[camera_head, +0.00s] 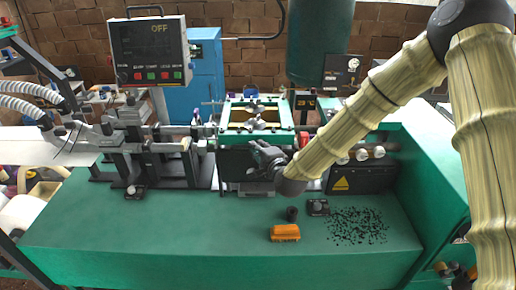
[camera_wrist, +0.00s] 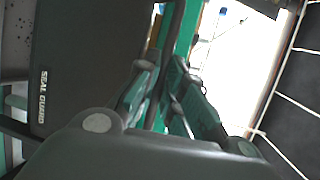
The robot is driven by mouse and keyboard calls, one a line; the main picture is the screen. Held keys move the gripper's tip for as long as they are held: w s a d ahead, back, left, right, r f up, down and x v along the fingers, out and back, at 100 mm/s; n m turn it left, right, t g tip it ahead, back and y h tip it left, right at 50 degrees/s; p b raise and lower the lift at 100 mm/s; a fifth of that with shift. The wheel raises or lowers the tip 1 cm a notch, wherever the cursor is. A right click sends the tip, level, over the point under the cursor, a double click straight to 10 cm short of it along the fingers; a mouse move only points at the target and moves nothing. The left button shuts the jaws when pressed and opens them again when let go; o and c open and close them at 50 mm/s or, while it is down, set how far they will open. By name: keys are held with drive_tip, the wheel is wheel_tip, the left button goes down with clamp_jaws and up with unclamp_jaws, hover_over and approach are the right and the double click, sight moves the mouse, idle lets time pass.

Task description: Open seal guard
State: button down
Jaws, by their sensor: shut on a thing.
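The seal guard (camera_head: 232,163) is a dark panel at the front of the green-framed machine in the middle of the bench. In the wrist view the panel (camera_wrist: 80,70) fills the left side, with "SEAL GUARD" in white letters near its left edge. My gripper (camera_head: 257,152) is in front of the guard's right part. In the wrist view my gripper (camera_wrist: 160,78) has its fingers close together at the panel's right edge. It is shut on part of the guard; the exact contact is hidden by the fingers.
A green bench top (camera_head: 180,230) spreads in front. An orange brush (camera_head: 285,232), a small dark cylinder (camera_head: 292,213) and a dark block (camera_head: 318,207) lie near dark crumbs (camera_head: 358,226). A control panel (camera_head: 150,50) reading OFF stands at upper left. The bench's front left is clear.

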wheel_tip(320, 180, down, 6)
drive_tip(key=b, duration=0.4)
drive_tip(key=shift+f, duration=0.15)
drive_tip(key=shift+s, duration=0.1)
drive_tip(key=c, duration=1.8)
unclamp_jaws()
drive_tip(key=shift+f, duration=0.1)
drive_tip(key=v, duration=1.2)
drive_tip(key=shift+d, duration=0.1)
